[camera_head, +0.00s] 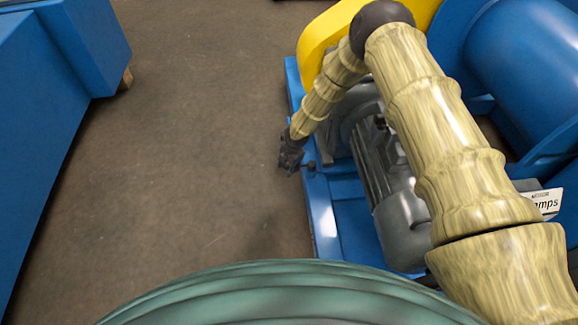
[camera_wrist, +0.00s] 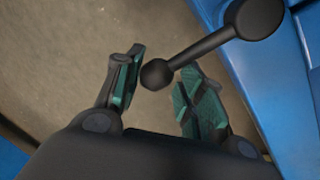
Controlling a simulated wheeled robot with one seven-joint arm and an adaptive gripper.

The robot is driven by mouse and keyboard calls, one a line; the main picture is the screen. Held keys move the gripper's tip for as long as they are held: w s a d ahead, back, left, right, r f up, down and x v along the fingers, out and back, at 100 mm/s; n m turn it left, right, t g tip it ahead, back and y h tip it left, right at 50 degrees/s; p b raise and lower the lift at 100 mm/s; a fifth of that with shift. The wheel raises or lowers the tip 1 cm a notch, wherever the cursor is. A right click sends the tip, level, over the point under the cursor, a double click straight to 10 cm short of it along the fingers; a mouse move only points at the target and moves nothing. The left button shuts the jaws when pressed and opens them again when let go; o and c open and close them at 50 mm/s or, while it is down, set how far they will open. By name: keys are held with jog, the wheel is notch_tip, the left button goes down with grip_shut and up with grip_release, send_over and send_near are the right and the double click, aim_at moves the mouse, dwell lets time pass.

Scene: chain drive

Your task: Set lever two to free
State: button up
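A dark lever with a ball knob (camera_wrist: 157,75) at its end and a round hub (camera_wrist: 258,15) shows in the wrist view. The hub sits against blue metal. The knob lies between the tips of my gripper (camera_wrist: 155,88), whose two green-padded fingers stand apart. I see a gap between the left finger and the knob; whether the right finger touches the lever is unclear. In the head view my gripper (camera_head: 290,158) is at the left edge of the blue machine base, beside a small dark knob (camera_head: 311,165). No label naming the lever is legible.
The blue base (camera_head: 322,215) carries a grey motor (camera_head: 385,175), a yellow guard (camera_head: 322,32) and a blue drum (camera_head: 525,50). A blue cabinet (camera_head: 50,110) stands at the left. Bare floor (camera_head: 190,130) lies between them.

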jog(key=shift+o, duration=0.9)
jog(key=shift+w, duration=0.2)
jog(key=shift+s, duration=0.1)
jog(key=shift+r, duration=0.1)
notch_tip(320, 180, up, 12)
jog(key=s+d, duration=0.1)
jog(key=s, duration=0.1)
jog(key=shift+d+f, duration=0.2)
jog(key=shift+d, duration=0.05)
jog(key=shift+c, duration=0.3)
